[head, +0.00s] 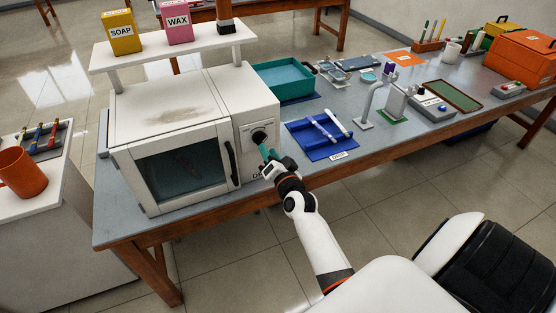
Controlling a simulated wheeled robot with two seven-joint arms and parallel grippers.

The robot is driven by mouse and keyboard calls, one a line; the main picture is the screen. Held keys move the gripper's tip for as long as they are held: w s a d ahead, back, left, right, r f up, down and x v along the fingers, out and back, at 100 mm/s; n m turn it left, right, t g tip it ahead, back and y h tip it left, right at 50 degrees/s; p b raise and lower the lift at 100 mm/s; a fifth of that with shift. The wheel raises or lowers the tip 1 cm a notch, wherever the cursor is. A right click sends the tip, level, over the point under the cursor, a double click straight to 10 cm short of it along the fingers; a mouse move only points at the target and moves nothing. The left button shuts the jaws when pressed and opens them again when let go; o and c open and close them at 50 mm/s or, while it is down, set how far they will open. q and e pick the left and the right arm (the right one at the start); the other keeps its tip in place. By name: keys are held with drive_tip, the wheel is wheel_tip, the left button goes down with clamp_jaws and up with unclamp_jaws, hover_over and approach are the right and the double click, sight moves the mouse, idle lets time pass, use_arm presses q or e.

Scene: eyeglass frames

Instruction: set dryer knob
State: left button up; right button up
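The dryer is a white box (165,115) with a dark glass door (182,168) on the left part of its front and a black curved door handle. Its black round knob (258,136) sits on the control panel at the right of the front. My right gripper (266,151) is just below and to the right of the knob, its teal fingertips pointing up toward it. They look very close to the knob; I cannot tell whether they touch it. The gap between the fingers is too small to make out. My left gripper is out of view.
A white shelf (130,59) above the dryer bears a yellow soap box (120,31) and a pink wax box (175,20). A blue tray (310,144) with light-coloured pieces lies right of the dryer. The table's wooden front edge (345,172) runs below.

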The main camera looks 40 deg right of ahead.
drive_tip(key=v, duration=0.8)
drive_tip(key=shift+b, duration=0.45)
drive_tip(key=shift+f, duration=0.1)
drive_tip(key=s+a+f+n+g+y, duration=0.1)
drive_tip(key=s+a+f+n+g, duration=0.15)
drive_tip(key=f, duration=0.85)
drive_tip(key=s+a+f+n+g+y, duration=0.2)
drive_tip(key=s+a+f+g, duration=0.15)
drive_tip(key=f, duration=0.65)
drive_tip(key=s+a+f+n+g+y, duration=0.1)
drive_tip(key=s+a+f+n+g, duration=0.2)
drive_tip(key=f, duration=0.8)
drive_tip(key=s+f+n+g, duration=0.2)
drive_tip(key=s+f, duration=0.3)
drive_tip(key=s, duration=0.5)
drive_tip(key=s+a+f+n+g, duration=0.1)
drive_tip(key=s+f+n+g, duration=0.1)
drive_tip(key=s+f, duration=0.4)
drive_tip(key=s+a+f+n+g, duration=0.1)
drive_tip(key=s+f+n+g, duration=0.2)
drive_tip(key=s, duration=1.3)
wheel_tip(320, 180, down, 3)
drive_tip(key=shift+a+f+g, duration=0.2)
drive_tip(key=shift+g, duration=0.1)
